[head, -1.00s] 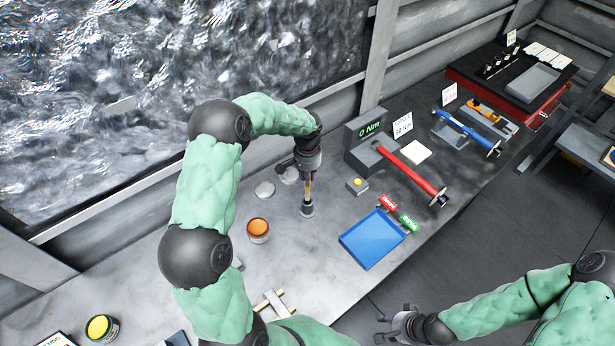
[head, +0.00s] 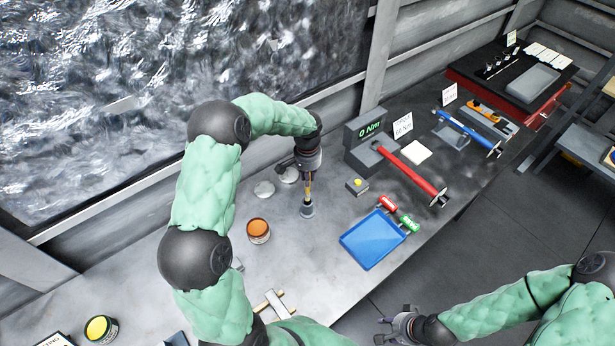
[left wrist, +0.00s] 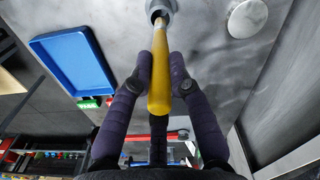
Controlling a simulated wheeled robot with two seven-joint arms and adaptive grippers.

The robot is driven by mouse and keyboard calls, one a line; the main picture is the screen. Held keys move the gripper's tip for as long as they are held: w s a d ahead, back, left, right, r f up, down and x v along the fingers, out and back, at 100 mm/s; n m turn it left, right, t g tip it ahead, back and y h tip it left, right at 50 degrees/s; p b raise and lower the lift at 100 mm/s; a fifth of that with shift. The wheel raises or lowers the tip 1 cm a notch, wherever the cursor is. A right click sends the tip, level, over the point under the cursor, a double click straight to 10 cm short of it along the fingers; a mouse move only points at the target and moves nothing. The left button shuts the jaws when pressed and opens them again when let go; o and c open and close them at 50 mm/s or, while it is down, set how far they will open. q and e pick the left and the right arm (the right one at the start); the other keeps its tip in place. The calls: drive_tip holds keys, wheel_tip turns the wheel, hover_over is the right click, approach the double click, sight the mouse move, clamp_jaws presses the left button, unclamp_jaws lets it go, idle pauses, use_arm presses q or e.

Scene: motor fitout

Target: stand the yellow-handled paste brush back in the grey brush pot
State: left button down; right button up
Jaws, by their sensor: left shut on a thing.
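The yellow-handled paste brush (left wrist: 157,72) is held between the fingers of my left gripper (head: 308,181). In the left wrist view the left gripper (left wrist: 161,82) is shut on the yellow handle. The small grey brush pot (head: 307,210) stands on the bench directly below this gripper. It also shows at the top of the left wrist view (left wrist: 167,6). The brush's lower end meets the pot's mouth and appears to be inside it; how deep is hidden. My right gripper (head: 388,330) is low in the head view, away from the bench, and looks open and empty.
An open orange tin (head: 258,231) and pale discs (head: 265,189) stand left of the pot. A blue tray (head: 372,240), a small yellow-buttoned box (head: 357,187) and a red-handled torque wrench (head: 408,167) lie to the right. Bare bench lies between pot and tray.

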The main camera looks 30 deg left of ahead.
sight(307, 193)
use_arm(q)
drive_tip(key=shift+f+b, duration=2.65)
drive_tip(key=shift+f, duration=1)
idle(0.9)
idle(0.5)
drive_tip(key=c, duration=1.1)
unclamp_jaws()
wheel_tip(307, 193, up, 12)
drive_tip(key=shift+r, duration=0.1)
